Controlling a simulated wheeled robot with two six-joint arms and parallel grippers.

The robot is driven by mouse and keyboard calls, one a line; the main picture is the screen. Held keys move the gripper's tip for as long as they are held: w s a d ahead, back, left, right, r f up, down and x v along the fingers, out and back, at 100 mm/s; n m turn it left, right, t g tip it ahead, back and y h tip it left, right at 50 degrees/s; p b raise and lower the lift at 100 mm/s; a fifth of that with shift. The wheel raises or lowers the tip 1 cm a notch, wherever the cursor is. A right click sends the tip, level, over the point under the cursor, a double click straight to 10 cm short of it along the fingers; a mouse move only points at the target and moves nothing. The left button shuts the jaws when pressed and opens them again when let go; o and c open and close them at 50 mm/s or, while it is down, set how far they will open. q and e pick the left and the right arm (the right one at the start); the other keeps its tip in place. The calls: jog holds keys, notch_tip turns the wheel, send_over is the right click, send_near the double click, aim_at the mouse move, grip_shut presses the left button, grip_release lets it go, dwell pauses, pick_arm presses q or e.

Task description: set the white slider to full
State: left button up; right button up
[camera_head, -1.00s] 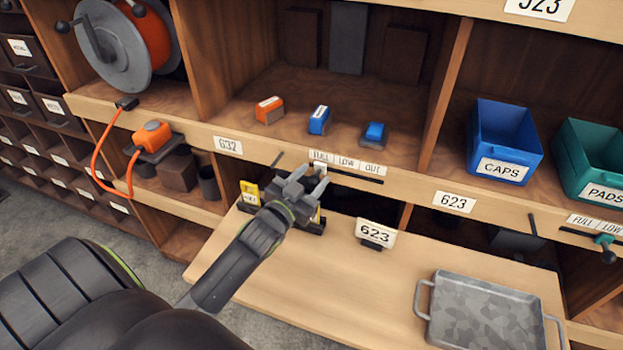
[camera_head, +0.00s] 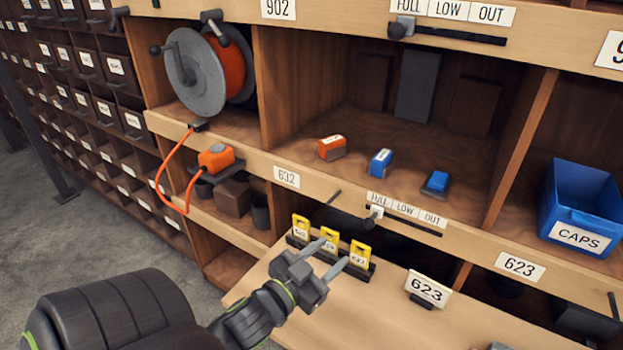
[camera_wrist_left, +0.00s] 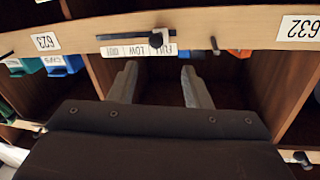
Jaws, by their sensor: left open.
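The white slider (camera_head: 376,212) sits on a dark slot in the shelf edge, at the left end beneath the word FULL on the FULL, LOW, OUT label (camera_head: 406,209). In the left wrist view, which is upside down, a knob (camera_wrist_left: 156,39) shows at the FULL end of the slot, its front looking dark. My left gripper (camera_head: 329,257) is open and empty, below and left of the slider, apart from it, in front of the yellow tags. Its two fingers also show in the left wrist view (camera_wrist_left: 159,70), pointing toward the shelf edge. My right gripper is not in view.
Yellow tags (camera_head: 329,240) stand in a dark holder behind my gripper on the pull-out board (camera_head: 350,318). A 623 sign (camera_head: 427,288) stands to the right. Another slider with a dark knob (camera_head: 402,27) is above. A blue CAPS bin (camera_head: 583,207) is at right.

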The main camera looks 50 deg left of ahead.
pick_arm(q)
jog(key=shift+s+d+b, duration=0.1)
jog(key=shift+s+b, duration=0.3)
jog(key=shift+s, duration=1.75)
